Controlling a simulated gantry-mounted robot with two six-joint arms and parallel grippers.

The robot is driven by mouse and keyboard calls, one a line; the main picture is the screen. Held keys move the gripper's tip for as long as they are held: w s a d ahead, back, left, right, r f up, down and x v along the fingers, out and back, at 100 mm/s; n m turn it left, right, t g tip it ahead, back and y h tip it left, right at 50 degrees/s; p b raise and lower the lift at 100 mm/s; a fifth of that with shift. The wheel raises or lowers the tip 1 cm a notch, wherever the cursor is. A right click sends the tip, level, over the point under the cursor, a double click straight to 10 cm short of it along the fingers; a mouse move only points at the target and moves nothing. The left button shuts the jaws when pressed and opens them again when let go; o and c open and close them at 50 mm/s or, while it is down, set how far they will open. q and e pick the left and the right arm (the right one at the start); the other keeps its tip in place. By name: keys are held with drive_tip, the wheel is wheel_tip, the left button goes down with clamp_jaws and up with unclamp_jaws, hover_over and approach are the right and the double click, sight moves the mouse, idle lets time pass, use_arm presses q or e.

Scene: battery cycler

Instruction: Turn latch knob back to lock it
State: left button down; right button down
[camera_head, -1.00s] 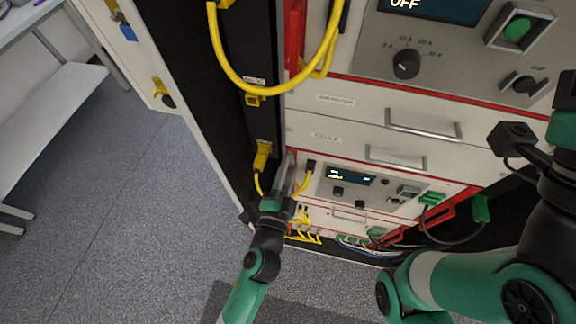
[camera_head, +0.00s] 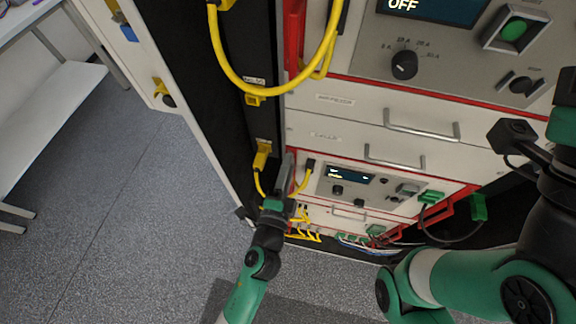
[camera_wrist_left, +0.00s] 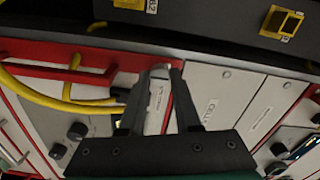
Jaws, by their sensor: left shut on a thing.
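My left gripper (camera_head: 288,163) reaches up to the lower left edge of the cabinet front, beside the small drawer unit with a display. In the left wrist view its two dark fingers (camera_wrist_left: 160,72) stand a little apart, with a small pale grey piece (camera_wrist_left: 158,72) between their tips. The gripper is shut on this piece, which looks like the latch knob. Most of it is hidden by the fingers, so its turn angle cannot be told. My right arm shows at the right of the head view, but its fingertips do not.
A yellow cable (camera_head: 256,186) hangs close to the left of the gripper. A yellow-and-black plug (camera_head: 309,165) sits just to its right. Drawer handles (camera_head: 397,160) and green connectors (camera_head: 431,197) stick out farther right. The floor (camera_head: 130,220) at left is clear.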

use_arm(q)
drive_tip(key=c, duration=0.6)
unclamp_jaws()
drive_tip(key=v, duration=1.1)
drive_tip(key=shift+s, duration=0.3)
